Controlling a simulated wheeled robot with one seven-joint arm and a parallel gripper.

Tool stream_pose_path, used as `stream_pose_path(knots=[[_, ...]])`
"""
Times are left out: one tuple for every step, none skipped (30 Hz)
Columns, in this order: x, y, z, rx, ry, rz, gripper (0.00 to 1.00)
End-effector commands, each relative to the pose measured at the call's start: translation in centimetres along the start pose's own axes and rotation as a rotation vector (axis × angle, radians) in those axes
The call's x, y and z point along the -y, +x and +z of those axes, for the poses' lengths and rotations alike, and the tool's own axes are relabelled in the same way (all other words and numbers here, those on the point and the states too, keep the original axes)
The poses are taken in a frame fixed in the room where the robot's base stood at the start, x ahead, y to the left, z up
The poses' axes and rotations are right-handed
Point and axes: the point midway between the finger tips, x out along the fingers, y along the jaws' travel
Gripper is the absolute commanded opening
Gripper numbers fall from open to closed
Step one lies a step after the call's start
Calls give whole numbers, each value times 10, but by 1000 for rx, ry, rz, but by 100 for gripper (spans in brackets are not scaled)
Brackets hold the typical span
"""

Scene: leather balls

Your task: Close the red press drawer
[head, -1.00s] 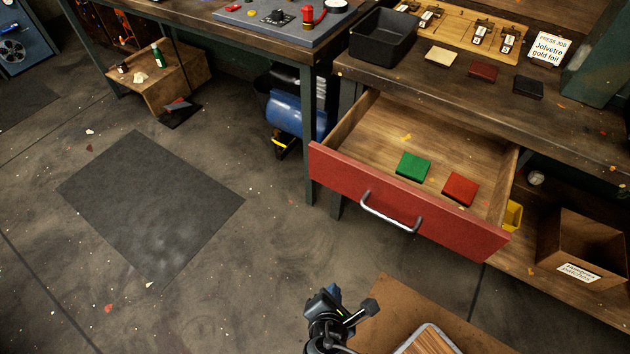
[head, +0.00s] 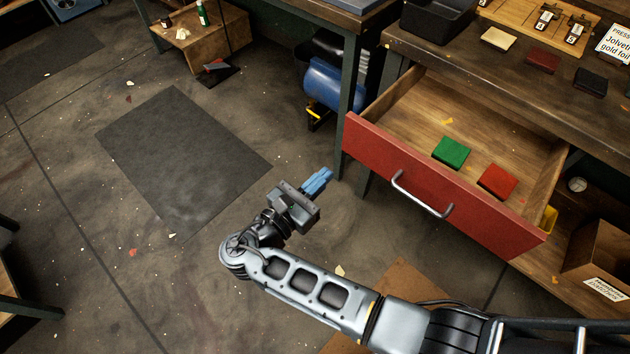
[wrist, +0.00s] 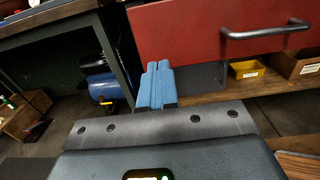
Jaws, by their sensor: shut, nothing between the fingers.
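The red press drawer (head: 440,190) stands pulled out from under the wooden workbench, with its red front and metal handle (head: 421,196) facing me. A green block (head: 451,153) and a red block (head: 497,182) lie inside it. My gripper (head: 320,180) is in front of and to the left of the drawer front, apart from it. Its blue fingers (wrist: 157,84) are shut and empty. In the wrist view the red drawer front (wrist: 190,35) is ahead, above and right of the fingertips, and the handle (wrist: 265,31) is at upper right.
A bench leg (head: 351,120) and a blue compressor (head: 335,84) stand left of the drawer. A cardboard box (head: 600,250) and a yellow bin (wrist: 247,69) sit on the low shelf.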

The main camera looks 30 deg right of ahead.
Motion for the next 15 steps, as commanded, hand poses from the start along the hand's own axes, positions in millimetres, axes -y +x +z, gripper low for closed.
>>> stream_pose_path(knots=[[1,11,1,0,0,-4,0],[1,17,1,-1,0,-5,0],[1,25,1,-1,0,-4,0],[2,31,1,-1,0,-5,0],[2,37,1,-2,0,-5,0],[1,45,1,-1,0,-5,0],[1,50,1,-1,0,-4,0],[2,56,0,-1,0,-4,0],[1,62,0,-1,-1,-3,0],[1,67,0,-1,-1,-3,0],[1,72,0,-2,-1,-4,0],[1,77,0,-2,-1,-3,0],[1,80,0,-2,-1,-3,0],[1,84,0,-2,0,-2,0],[1,87,0,-2,0,-1,0]])
